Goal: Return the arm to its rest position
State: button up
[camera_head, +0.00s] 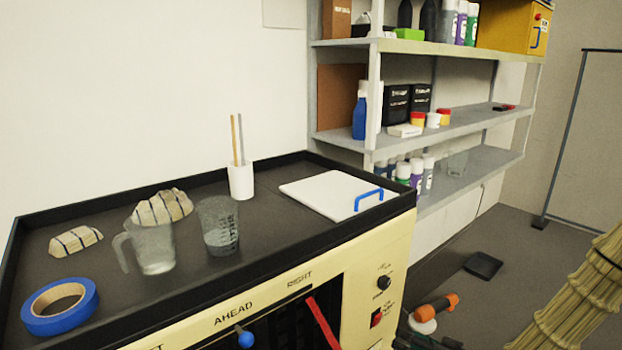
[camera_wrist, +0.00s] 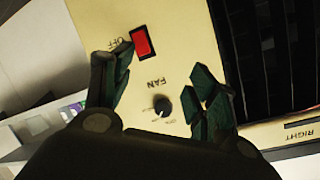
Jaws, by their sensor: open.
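My gripper (camera_wrist: 161,68) is open and empty in the wrist view. Its two dark green fingers are spread in front of the cream control panel (camera_wrist: 92,20). The black fan knob (camera_wrist: 162,105) shows between the fingers, and the red switch (camera_wrist: 143,42) lies by the left fingertip. No contact with either is clear. In the head view the same knob (camera_head: 383,283) and red switch (camera_head: 377,317) are on the right end of the machine's front.
The machine's black top tray (camera_head: 270,228) holds two clear jugs, blue tape (camera_head: 60,306), a white cup with sticks and a white board (camera_head: 330,192). Stocked shelves (camera_head: 440,128) stand behind at right.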

jog(key=s+a+f+g+h+p, duration=0.2)
jog(key=s+a+f+g, duration=0.15)
jog(key=s+f, duration=0.4)
jog(key=s+f+g+h+p, duration=0.1)
jog(key=s+f+g+h, duration=0.1)
jog(key=s, duration=0.7)
jog(key=s+f+g+h+p, duration=0.2)
jog(key=s+f+g, duration=0.1)
jog(key=s, duration=0.7)
jog(key=s+f+g+h+p, duration=0.1)
jog(key=s+f, duration=0.4)
jog(key=s, duration=0.5)
jog(key=shift+g+h, duration=0.5)
jog(key=shift+g, duration=0.75)
jog(key=shift+f, duration=0.1)
